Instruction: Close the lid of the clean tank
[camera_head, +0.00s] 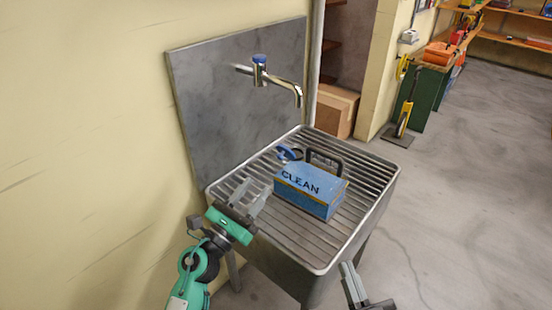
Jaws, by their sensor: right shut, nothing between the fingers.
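The clean tank (308,190) is a blue box with the word CLEAN on it and a black handle (326,158) behind its top. It sits on the ribbed metal sink top. A small round blue part (289,154) with a dark piece beside it shows at its back left; I cannot tell whether this is the lid. My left gripper (252,191) is open and empty, left of the tank and apart from it, over the sink's left side. My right gripper (347,266) is shut and empty at the sink's front right edge, below the tank in the picture.
The sink (376,184) has a raised rim and a grey splashback (215,95). A metal tap (275,79) with a blue top hangs over its back. A cardboard box (336,110) stands behind. The floor to the right is clear.

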